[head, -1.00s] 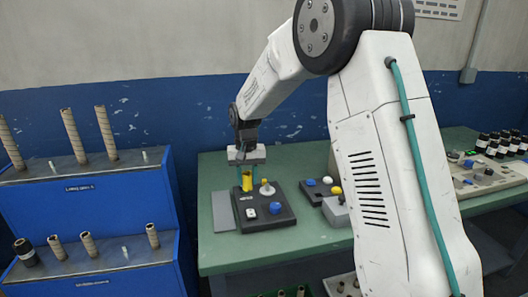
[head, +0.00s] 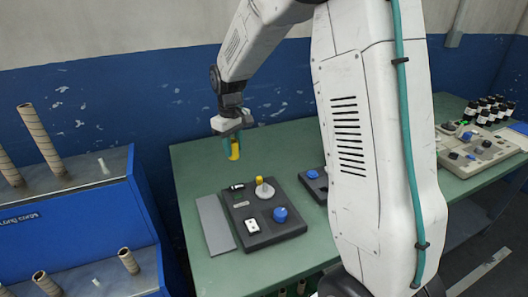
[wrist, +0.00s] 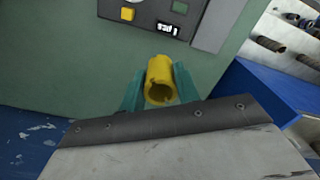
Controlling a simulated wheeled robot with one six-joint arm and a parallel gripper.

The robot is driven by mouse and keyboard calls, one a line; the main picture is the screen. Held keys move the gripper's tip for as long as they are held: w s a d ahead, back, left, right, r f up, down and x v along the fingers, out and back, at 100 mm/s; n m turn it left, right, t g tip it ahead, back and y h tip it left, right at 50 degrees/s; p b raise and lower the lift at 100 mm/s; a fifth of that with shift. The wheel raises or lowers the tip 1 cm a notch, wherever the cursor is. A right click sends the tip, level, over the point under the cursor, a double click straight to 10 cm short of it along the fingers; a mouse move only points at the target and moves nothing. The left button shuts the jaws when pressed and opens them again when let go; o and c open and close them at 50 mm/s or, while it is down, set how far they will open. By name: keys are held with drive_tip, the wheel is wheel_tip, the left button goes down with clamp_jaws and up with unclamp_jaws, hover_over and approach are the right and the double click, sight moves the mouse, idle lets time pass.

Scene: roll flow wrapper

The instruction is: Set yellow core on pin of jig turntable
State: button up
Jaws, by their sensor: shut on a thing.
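A short yellow core (head: 235,150) is held between the teal fingers of my gripper (head: 240,143). In the wrist view, the core (wrist: 159,82) has its hollow end toward the camera, and a finger of my gripper (wrist: 160,88) lies on either side. The core is raised behind and left of the dark jig panel (head: 290,232). The pale round turntable (head: 264,191) with a small upright pin sits near the panel's back edge. The pin looks bare, and the core is apart from it. The wrist view shows only part of the jig panel (wrist: 160,12).
The panel carries a yellow button (head: 259,180), a blue knob (head: 280,215) and a white switch (head: 252,226). A grey plate (head: 214,225) lies left of it on the green table (head: 190,165). A blue rack (head: 75,205) with cardboard tubes stands left. A second control box (head: 315,183) is right.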

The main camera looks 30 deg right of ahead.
drive_tip(key=s+d+n, duration=0.5)
drive_tip(key=s+n, duration=0.3)
drive_tip(key=s, duration=0.1)
drive_tip(key=n, duration=0.1)
hover_over(266, 184)
drive_tip(key=shift+w+a+f, duration=0.1)
drive_tip(key=shift+f, duration=2.25)
drive_tip(key=shift+f, duration=0.7)
drive_tip(key=shift+f, duration=0.25)
drive_tip(key=shift+f, duration=0.15)
drive_tip(key=shift+f, duration=0.9)
drive_tip(key=shift+f, duration=0.15)
